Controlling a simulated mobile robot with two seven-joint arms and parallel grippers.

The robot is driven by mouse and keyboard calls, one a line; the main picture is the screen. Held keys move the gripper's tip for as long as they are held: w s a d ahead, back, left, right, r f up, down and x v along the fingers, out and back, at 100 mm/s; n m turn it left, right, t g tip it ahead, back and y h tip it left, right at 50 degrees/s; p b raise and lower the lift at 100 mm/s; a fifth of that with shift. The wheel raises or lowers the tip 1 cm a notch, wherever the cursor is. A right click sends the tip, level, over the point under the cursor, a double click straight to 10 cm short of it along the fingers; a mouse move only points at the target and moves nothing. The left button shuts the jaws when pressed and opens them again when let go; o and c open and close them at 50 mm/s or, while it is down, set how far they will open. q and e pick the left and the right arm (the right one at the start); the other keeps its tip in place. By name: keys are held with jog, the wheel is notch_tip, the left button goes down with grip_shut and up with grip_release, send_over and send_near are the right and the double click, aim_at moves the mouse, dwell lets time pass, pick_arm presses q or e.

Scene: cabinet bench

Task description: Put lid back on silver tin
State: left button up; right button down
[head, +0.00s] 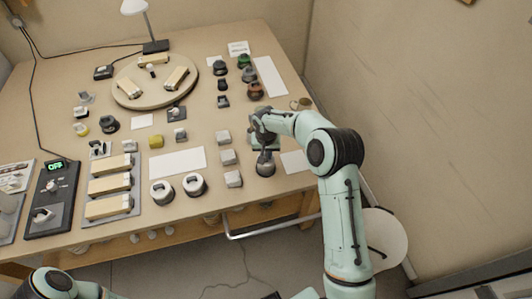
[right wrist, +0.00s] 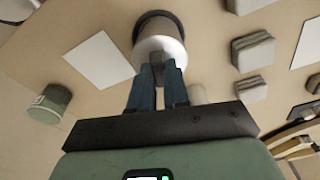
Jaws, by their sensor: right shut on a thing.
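My right gripper (head: 265,147) points down over the right part of the bench. In the right wrist view, its two blue fingers (right wrist: 157,88) are shut on the small grey knob of a pale silver lid (right wrist: 158,47). A dark-rimmed round shape (right wrist: 160,18) shows right behind the lid. In the head view, a grey metallic tin (head: 265,168) stands directly below the gripper, near the front edge. The gripper hides its top, so I cannot tell whether the lid touches or sits on it. My left gripper is out of view.
Grey blocks (head: 229,157) stand just left of the tin, and a white sheet (head: 295,161) lies to its right. Two white round pots (head: 195,185) stand further left. A green tin (right wrist: 48,103) shows in the right wrist view. A round board (head: 128,98) lies farther back.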

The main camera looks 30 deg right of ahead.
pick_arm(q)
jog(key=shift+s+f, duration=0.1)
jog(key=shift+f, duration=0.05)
pick_arm(e)
jog(key=shift+f, duration=0.1)
dwell(0.4)
jog(key=c, duration=0.5)
grip_release()
jog(key=shift+c, duration=0.2)
jog(key=shift+r+p, duration=1.15)
jog(key=shift+r, duration=2.4)
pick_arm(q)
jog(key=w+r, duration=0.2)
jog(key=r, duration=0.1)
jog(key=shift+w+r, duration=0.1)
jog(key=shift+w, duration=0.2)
pick_arm(e)
grip_shut()
